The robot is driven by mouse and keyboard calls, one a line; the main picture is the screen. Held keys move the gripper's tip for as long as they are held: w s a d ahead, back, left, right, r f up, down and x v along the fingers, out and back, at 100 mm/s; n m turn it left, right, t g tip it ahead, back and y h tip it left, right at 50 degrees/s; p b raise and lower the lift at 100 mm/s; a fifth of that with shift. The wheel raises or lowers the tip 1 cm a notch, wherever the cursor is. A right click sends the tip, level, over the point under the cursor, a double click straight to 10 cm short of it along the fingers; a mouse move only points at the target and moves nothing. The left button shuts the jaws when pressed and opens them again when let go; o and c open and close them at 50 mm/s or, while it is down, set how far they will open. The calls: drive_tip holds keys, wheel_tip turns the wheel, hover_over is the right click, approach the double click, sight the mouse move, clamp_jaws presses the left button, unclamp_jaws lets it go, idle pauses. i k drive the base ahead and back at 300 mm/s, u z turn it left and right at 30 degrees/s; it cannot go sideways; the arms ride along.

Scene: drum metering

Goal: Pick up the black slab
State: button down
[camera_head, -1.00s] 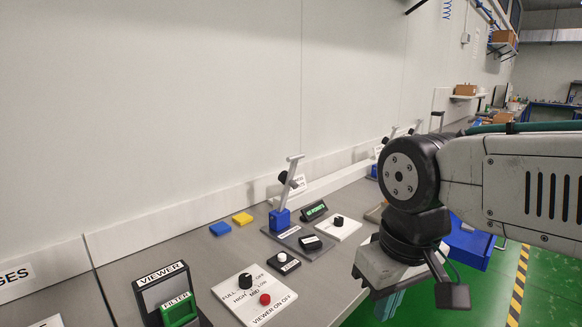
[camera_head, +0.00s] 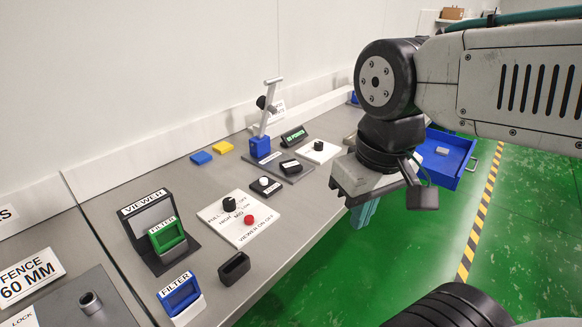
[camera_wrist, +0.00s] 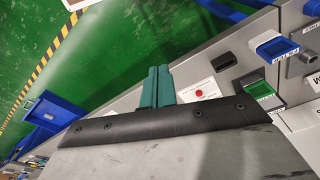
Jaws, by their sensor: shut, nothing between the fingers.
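No piece is plainly the black slab. A small dark block (camera_head: 290,167) lies on the grey plate of the lever stand and may be it; its exact shape is too small to tell. A black hollow holder (camera_head: 234,268) stands at the bench's front edge and also shows in the wrist view (camera_wrist: 223,61). My gripper (camera_head: 362,214) has teal fingers, pressed together and empty, pointing down. It hangs over the green floor beyond the bench edge, to the right of the dark block and apart from it. The fingers also show in the wrist view (camera_wrist: 156,86).
A blue slab (camera_head: 201,158) and a yellow slab (camera_head: 223,147) lie near the wall. The lever stand (camera_head: 261,146), a white control panel (camera_head: 239,220), the viewer (camera_head: 153,225) and a blue filter (camera_head: 181,296) occupy the bench. An open blue drawer (camera_head: 447,170) juts out behind my gripper.

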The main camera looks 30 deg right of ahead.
sight(289, 166)
drive_tip(key=z, duration=2.4)
drive_tip(key=i, duration=2.6)
drive_tip(key=u, duration=3.6)
drive_tip(key=i, duration=0.5)
drive_tip(key=z, duration=0.05)
